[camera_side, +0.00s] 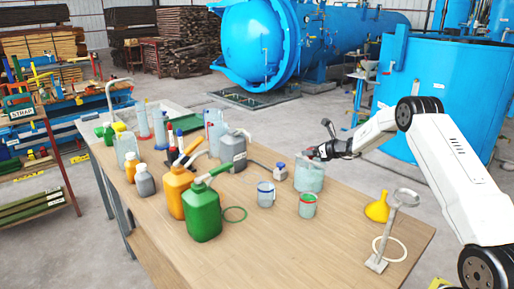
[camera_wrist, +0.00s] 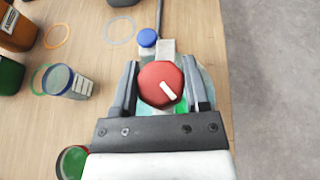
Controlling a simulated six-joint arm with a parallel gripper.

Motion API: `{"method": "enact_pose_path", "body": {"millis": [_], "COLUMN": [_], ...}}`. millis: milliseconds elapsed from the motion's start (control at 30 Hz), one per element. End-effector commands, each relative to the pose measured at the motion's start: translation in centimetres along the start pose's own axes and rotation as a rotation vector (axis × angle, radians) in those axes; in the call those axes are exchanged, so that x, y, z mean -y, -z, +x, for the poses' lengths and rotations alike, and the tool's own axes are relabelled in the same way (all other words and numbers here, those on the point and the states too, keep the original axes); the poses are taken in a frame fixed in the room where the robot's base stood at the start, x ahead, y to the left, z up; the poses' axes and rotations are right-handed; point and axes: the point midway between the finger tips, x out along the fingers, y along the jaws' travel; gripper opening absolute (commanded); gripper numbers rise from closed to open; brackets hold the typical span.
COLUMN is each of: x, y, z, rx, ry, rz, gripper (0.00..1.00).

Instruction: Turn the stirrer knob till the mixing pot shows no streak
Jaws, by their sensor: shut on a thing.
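The stirrer knob (camera_wrist: 160,84) is red and many-sided with a white pointer mark, which slants toward the lower right in the wrist view. My gripper (camera_wrist: 159,72) has one finger on each side of the knob and is shut on it. The mixing pot (camera_side: 309,178), a pale translucent vessel, stands on the table under my gripper (camera_side: 318,153) in the side view. In the wrist view the knob and gripper hide most of the pot; a bit of bright green shows just below the knob. I cannot tell whether it is a streak.
A blue-capped item (camera_wrist: 147,38) stands close beyond the knob. Two small cups (camera_side: 266,194) (camera_side: 307,205), a yellow funnel (camera_side: 377,208) and a metal stand (camera_side: 390,232) are nearby. Green (camera_side: 202,212) and orange (camera_side: 174,192) jugs crowd the left.

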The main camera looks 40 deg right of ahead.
Motion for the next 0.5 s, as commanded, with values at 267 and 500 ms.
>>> {"method": "enact_pose_path", "body": {"millis": [267, 500], "x": [0.08, 0.07], "y": [-0.02, -0.05], "z": [0.01, 0.01], "rx": [0.002, 0.004], "ry": [-0.079, -0.193], "rz": [-0.036, -0.082], "gripper": [0.00, 0.00]}}
